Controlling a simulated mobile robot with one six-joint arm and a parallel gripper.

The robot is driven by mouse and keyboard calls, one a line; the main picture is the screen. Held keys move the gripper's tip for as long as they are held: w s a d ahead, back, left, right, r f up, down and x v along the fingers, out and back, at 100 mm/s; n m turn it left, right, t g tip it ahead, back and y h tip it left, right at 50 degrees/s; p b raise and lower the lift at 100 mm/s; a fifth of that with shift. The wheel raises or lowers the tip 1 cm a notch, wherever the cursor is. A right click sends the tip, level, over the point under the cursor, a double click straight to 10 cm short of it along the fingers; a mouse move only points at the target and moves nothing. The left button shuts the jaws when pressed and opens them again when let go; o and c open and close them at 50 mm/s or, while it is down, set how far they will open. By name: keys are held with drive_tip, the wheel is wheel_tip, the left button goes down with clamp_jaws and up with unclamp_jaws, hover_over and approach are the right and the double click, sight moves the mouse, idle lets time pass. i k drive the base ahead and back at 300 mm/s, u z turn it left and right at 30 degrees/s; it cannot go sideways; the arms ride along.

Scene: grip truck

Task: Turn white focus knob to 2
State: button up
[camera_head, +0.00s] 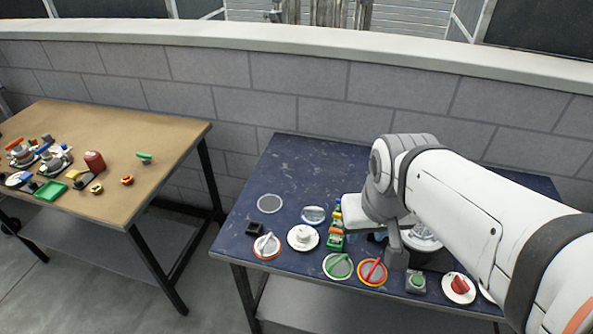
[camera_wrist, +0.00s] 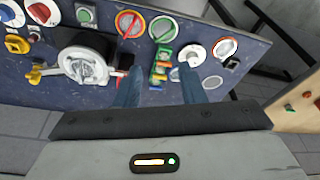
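A white round knob on a white disc (camera_head: 294,245) sits on the dark blue table, left of my arm; no label or number on it is legible. In the wrist view the white knob (camera_wrist: 192,55) is just beyond the right fingertip, apart from it. A second dial, with an orange rim and a pale pointer (camera_head: 267,246), lies to its left and also shows in the wrist view (camera_wrist: 225,48). My gripper (camera_wrist: 159,72) is open and empty above the table, its two blue-grey fingers spread. The head view mostly hides the fingers behind my wrist.
A green-and-yellow block-like part (camera_wrist: 160,66) shows between the fingers. Dials with a green pointer (camera_head: 338,266) and a red pointer (camera_head: 372,272), a green button (camera_head: 416,282) and a red knob (camera_head: 459,287) line the front edge. The blue table (camera_head: 300,165) is clear at the back left.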

sight(303, 235)
drive_tip(key=u, duration=0.4)
drive_tip(key=k, duration=1.7)
drive_tip(key=u, duration=0.3)
drive_tip(key=i, duration=1.95)
drive_tip(key=z, duration=0.75)
